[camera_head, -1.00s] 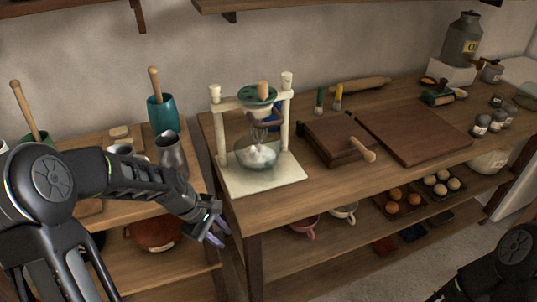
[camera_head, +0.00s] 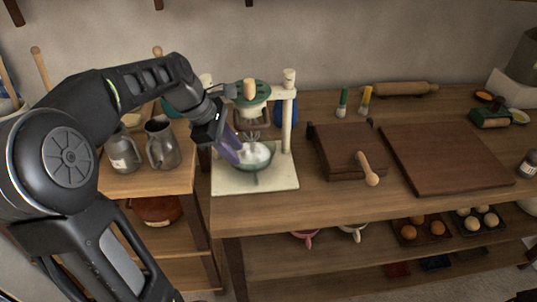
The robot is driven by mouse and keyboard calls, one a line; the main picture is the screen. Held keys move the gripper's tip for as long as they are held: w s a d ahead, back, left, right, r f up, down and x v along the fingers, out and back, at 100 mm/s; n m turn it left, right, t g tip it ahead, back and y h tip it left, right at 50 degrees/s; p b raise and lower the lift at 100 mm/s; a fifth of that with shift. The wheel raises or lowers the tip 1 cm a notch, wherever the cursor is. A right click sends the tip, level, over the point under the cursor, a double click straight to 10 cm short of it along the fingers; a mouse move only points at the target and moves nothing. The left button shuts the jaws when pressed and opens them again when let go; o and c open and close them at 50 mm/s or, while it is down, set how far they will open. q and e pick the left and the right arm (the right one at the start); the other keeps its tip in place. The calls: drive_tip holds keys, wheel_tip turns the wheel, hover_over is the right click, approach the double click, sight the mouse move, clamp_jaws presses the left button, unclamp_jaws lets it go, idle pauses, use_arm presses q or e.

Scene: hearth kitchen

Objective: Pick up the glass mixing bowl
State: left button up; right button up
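The glass mixing bowl (camera_head: 262,172) holds something white and stands on the pale base (camera_head: 277,184) of a cream stand mixer, below its green-topped whisk head (camera_head: 252,95). My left gripper (camera_head: 233,151) reaches in from the left, with its purple fingers at the bowl's left rim. The fingers overlap in this view and cover that part of the rim. I cannot tell how far apart they are or whether they touch the glass. My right gripper is out of view.
The mixer's cream post (camera_head: 288,120) stands right of the bowl. A wooden box (camera_head: 345,150) with a wooden-handled tool (camera_head: 367,170) and a large board (camera_head: 445,160) lie further right. Metal jugs (camera_head: 162,145) stand on the left table. The counter's front strip is clear.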

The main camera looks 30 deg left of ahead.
sight(246, 166)
use_arm(q)
drive_tip(key=shift+s+a, duration=0.15)
drive_tip(key=shift+s, duration=0.05)
drive_tip(key=shift+x, duration=1.35)
drive_tip(key=shift+p+x, duration=0.35)
drive_tip(key=shift+x, duration=2.25)
drive_tip(key=shift+w, duration=0.15)
clamp_jaws()
drive_tip(key=shift+r, duration=0.1)
